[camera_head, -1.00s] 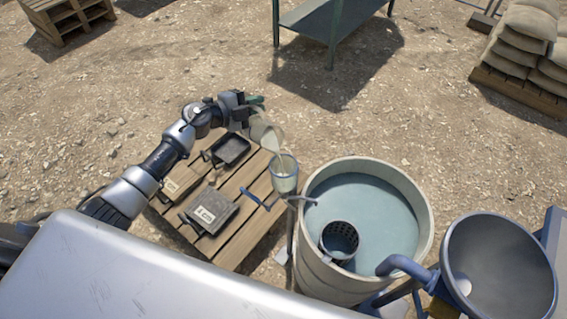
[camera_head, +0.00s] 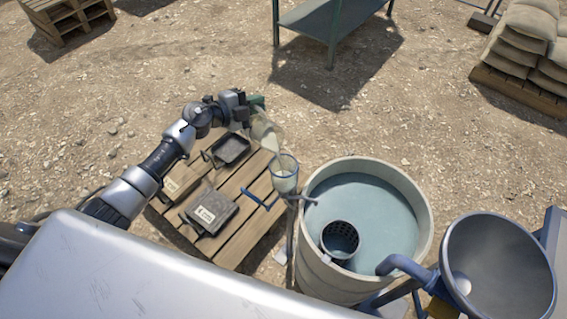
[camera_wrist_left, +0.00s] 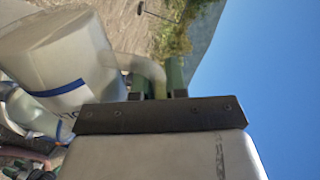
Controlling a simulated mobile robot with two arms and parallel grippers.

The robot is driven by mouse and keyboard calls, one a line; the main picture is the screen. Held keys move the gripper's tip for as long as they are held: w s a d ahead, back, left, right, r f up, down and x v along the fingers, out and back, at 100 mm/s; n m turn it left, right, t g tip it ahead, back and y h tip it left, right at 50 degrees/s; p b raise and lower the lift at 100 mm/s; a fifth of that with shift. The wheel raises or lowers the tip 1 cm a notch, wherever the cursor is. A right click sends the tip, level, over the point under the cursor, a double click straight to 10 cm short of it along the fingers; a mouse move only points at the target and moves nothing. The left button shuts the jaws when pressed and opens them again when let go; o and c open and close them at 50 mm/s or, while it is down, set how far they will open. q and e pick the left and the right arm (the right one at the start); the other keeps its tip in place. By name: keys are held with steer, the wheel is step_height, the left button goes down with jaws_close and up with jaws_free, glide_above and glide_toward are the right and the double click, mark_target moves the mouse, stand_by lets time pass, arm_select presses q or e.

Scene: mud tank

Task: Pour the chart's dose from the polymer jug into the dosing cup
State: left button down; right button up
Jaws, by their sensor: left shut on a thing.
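The polymer jug (camera_head: 266,132) is a translucent whitish jug, tilted to the right with its mouth towards the dosing cup. My left gripper (camera_head: 252,106) is shut on its handle. The jug also shows large in the left wrist view (camera_wrist_left: 62,58), with a blue band around it and pale contents. The dosing cup (camera_head: 284,176) is a clear cup in a blue holder just below and right of the jug's mouth. It holds some pale liquid; its exact level is too small to read. My right gripper is not in view.
A round tank (camera_head: 423,215) of bluish liquid with a dark perforated basket (camera_head: 340,238) stands right of the cup. A grey funnel bowl (camera_head: 498,270) is at the right. A wooden pallet (camera_head: 240,240) holds a black tray (camera_head: 231,149) and a labelled dark case (camera_head: 211,211).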

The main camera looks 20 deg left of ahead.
arm_select(q)
steer(key=shift+r, duration=0.2)
stand_by(0.6)
steer(key=f, duration=0.1)
steer(key=f+n+b, duration=0.1)
steer(key=a+f+n, duration=0.1)
steer(key=shift+w+b, duration=0.3)
steer(key=shift+w, duration=0.1)
steer(key=shift+w+a+f+n+h, duration=0.2)
steer(key=shift+a+f+n+h, duration=0.05)
steer(key=shift+f+n+h, duration=0.05)
steer(key=shift+w+a+f+n+h+b, duration=0.15)
steer(key=shift+f+n+b, duration=0.15)
steer(key=shift+f, duration=0.2)
steer(key=shift+a+f+n+h+b, duration=0.1)
steer(key=shift+f+n+h+b, duration=0.05)
steer(key=shift+f+n, duration=0.3)
steer(key=shift+f, duration=0.1)
stand_by(0.3)
